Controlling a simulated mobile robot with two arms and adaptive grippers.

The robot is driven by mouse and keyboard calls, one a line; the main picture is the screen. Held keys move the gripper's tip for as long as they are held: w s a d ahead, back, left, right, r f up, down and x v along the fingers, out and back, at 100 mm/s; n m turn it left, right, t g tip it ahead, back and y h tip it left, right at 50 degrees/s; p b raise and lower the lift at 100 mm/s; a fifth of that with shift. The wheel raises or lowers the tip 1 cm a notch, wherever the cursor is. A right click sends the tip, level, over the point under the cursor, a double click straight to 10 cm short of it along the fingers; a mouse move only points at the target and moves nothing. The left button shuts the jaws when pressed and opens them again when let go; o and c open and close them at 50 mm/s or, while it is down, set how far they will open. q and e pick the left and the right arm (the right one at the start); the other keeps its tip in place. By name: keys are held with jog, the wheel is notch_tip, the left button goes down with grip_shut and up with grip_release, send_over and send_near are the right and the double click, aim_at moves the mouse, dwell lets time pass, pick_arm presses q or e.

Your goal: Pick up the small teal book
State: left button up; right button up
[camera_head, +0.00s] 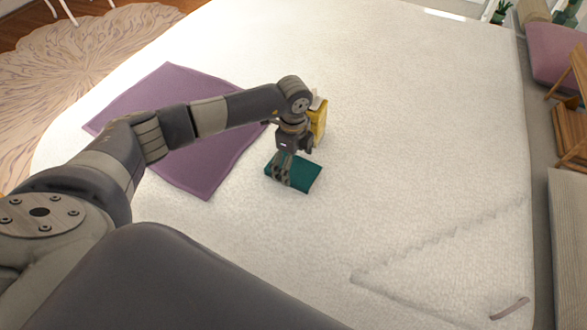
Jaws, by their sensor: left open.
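The small teal book (306,176) lies flat on the white textured surface (420,130), near the middle of the view. My left gripper (282,182) points down over the book's left part, its fingers in front of the cover. The gripper is open. I cannot tell whether the fingers touch the book. The fingers hide part of the book's left side. My right gripper is not in view.
A yellow object (318,122) stands just behind the left gripper, partly hidden by it. A purple cloth (200,168) lies flat to the left, under my arm. A small thin curved object (510,308) lies at the lower right. The right side of the surface is mostly clear.

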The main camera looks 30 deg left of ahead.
pick_arm(q)
notch_tip(320, 180, down, 2)
jog(key=shift+f, duration=0.1)
jog(key=c, duration=1.2)
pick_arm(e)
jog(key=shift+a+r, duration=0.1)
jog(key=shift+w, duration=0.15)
